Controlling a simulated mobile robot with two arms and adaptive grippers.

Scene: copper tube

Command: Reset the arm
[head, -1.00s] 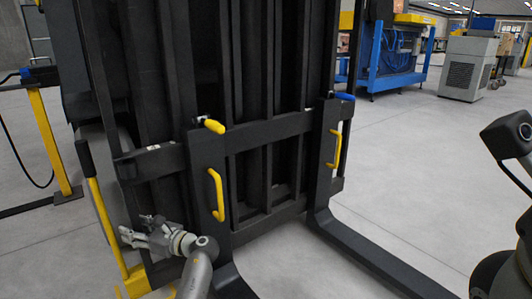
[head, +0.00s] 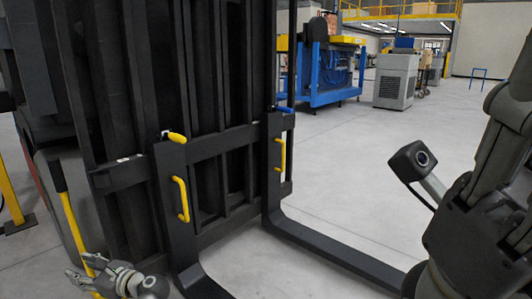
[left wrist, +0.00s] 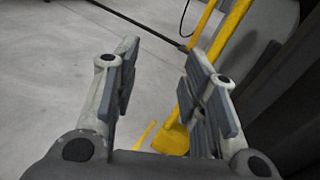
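My left gripper (head: 84,276) shows at the lower left of the head view, low beside the forklift. In the left wrist view its two fingers (left wrist: 158,88) stand apart with nothing between them, over grey floor and a yellow bar. A large dark arm of mine (head: 478,225) fills the right side of the head view. The gripper at its end cannot be made out. No copper tube shows in either view.
A black forklift mast (head: 140,110) with yellow handles (head: 181,199) stands close in front. Its fork (head: 335,252) runs along the floor to the right. A yellow post with a black grip (head: 72,215) stands at left. A blue workbench (head: 330,75) and a grey cabinet (head: 395,80) are behind; the floor between is clear.

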